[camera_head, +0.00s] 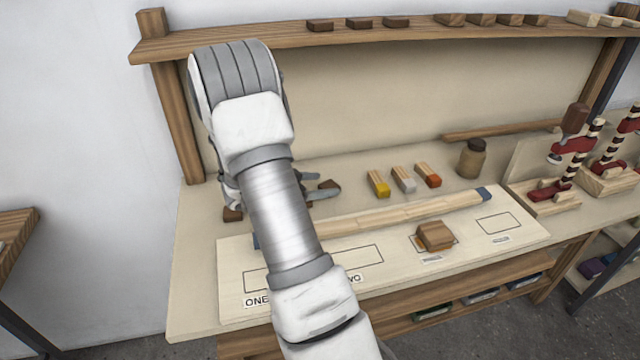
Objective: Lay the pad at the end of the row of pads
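My arm crosses the view, and its end bends down behind itself over the back left of the bench. My gripper (229,188) is mostly hidden behind the arm; only grey edges show, so I cannot tell whether it is open or holds anything. A dark brown block (232,214) shows just below it; whether they touch is unclear. Three small wooden pieces stand in a row on the bench, with yellow (380,184), pale grey (404,179) and orange (428,175) ends. Which things are the pads is not clear from this view.
A pale board (520,238) with drawn outlines lies in front, bearing a long wooden strip (410,213) and a brown block (435,236). A brown jar (472,158) and red clamps (555,190) stand right. The shelf (230,42) above carries several small blocks.

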